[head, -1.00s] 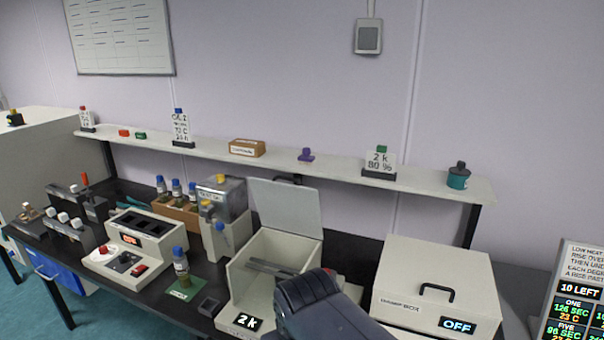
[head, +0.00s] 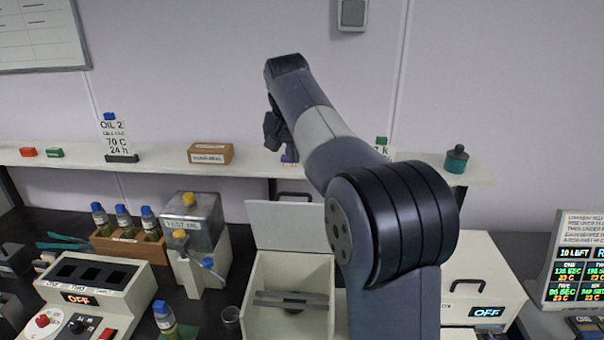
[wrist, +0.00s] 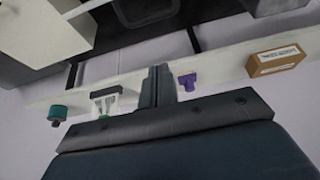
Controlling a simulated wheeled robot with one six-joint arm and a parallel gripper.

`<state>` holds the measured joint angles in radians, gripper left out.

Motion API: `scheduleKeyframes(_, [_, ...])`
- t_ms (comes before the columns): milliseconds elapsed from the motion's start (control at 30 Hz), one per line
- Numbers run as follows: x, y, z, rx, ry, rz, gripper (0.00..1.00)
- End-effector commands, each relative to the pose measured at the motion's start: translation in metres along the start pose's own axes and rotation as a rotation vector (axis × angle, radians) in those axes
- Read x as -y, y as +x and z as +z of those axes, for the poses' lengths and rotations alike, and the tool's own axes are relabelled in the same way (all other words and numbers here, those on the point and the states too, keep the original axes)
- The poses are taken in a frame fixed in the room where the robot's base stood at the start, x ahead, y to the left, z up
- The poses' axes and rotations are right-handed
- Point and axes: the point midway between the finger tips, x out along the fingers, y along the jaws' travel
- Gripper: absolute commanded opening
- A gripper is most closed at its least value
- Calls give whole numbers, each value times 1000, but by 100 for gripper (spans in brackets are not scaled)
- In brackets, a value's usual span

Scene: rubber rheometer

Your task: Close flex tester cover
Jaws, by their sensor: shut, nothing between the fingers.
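The flex tester (head: 258,292) is a cream open-topped box at bottom centre in the head view, with grey bars across its inside. Its pale cover (head: 284,226) stands raised at the back, with a dark handle at its top edge. My gripper (head: 273,135) is high above and behind the cover, near shelf height. In the wrist view my gripper (wrist: 157,86) has its dark fingers together with nothing between them. My arm hides the right side of the tester in the head view.
A shelf (head: 350,170) runs along the wall, carrying a brown box (head: 211,153), a teal bottle (head: 456,159) and signs. A clear-topped oil unit (head: 192,220) stands left of the tester. A closed cream box (head: 485,280) with a handle stands right.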

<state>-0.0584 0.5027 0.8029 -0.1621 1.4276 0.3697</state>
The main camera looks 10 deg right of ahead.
Motion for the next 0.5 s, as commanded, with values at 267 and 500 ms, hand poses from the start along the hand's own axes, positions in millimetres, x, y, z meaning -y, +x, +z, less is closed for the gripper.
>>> scheduleKeyframes(267, [2,16,-7,-3,12,2,0])
scheduleKeyframes(500, [2,64,-7,0,11,2,0])
